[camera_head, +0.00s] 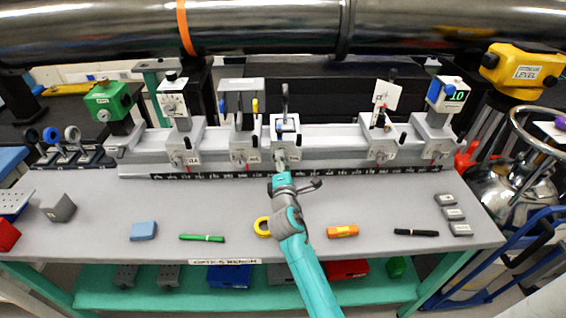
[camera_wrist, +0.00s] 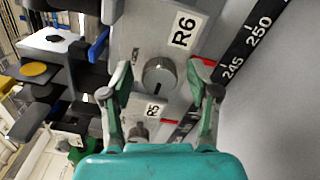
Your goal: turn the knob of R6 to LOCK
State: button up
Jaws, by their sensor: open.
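The R6 knob (camera_wrist: 160,75), a round grey metal knob with a dark slot, shows in the wrist view on a pale carriage face beside the R6 label (camera_wrist: 183,30). Its slot points toward the bottom of that view. My gripper (camera_wrist: 162,70) is open, with one finger on each side of the knob; a gap shows on both sides. I cannot tell how deep the fingertips reach. In the head view my gripper (camera_head: 282,168) is at the front of the middle carriage (camera_head: 285,128) and hides its knob.
A second knob (camera_wrist: 138,132) with an R5 label (camera_wrist: 155,110) is close below. Other carriages stand along the rail (camera_head: 330,145) on both sides. A yellow ring (camera_head: 262,227), green pen (camera_head: 202,238) and orange item (camera_head: 342,231) lie on the bench (camera_head: 380,205).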

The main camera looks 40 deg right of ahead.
jog(key=shift+w+d, duration=0.2)
jog(key=shift+w, duration=0.1)
grip_shut()
